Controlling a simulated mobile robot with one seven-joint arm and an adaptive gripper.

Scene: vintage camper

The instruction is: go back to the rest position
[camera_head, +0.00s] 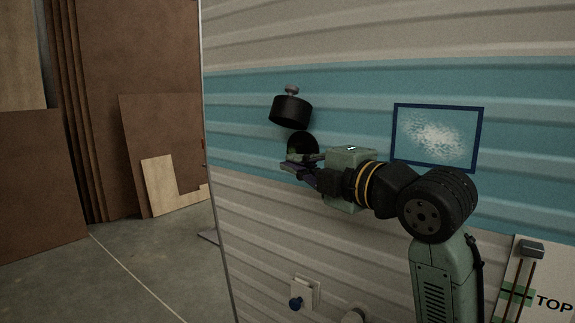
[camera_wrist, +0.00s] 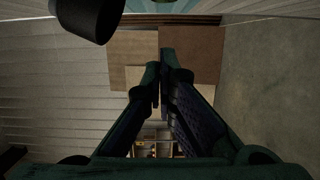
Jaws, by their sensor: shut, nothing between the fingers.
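My gripper (camera_head: 296,166) is at the end of my raised arm, in front of the camper's blue-and-cream wall (camera_head: 350,90). It points left in the head view. In the wrist view its two fingers (camera_wrist: 160,82) come together at the tips with nothing between them. A black round fixture with a small knob (camera_head: 290,110) is on the wall just above my gripper. A dark round opening or part (camera_head: 303,144) sits right behind my gripper and is partly hidden by it. A black cylinder (camera_wrist: 90,15) shows close by at the top left of the wrist view.
A framed blue-white picture (camera_head: 437,136) hangs behind my arm. A small box with a blue knob (camera_head: 299,298) is low on the wall. A panel marked TOP (camera_head: 545,285) is at lower right. Brown boards (camera_head: 150,140) lean at left; the floor (camera_head: 130,275) before them is clear.

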